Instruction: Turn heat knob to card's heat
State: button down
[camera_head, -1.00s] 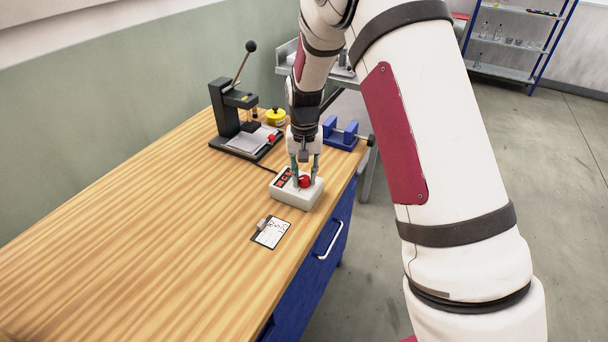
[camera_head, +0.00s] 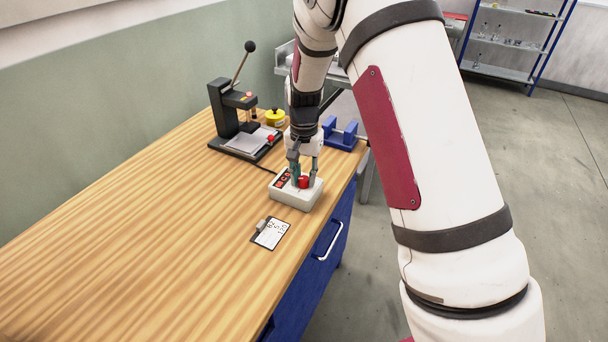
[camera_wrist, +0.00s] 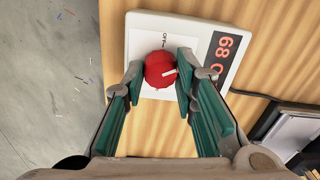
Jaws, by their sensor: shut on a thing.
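The red heat knob (camera_head: 303,182) sits on top of a white control box (camera_head: 309,197) near the table's right edge. My gripper (camera_head: 304,177) points down over the box, its fingers on either side of the knob. In the wrist view my gripper (camera_wrist: 157,72) is shut on the red knob (camera_wrist: 160,70), whose white pointer mark is visible.
A black lever press (camera_head: 236,115) stands at the back of the wooden table (camera_head: 130,240), with a yellow round container (camera_head: 275,117) near it. A blue vise-like fixture (camera_head: 341,136) stands behind my gripper. The table's left and front are clear.

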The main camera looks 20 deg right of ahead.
aim_at(303, 178)
jog(key=c, duration=1.3)
grip_release()
notch_tip(303, 178, up, 12)
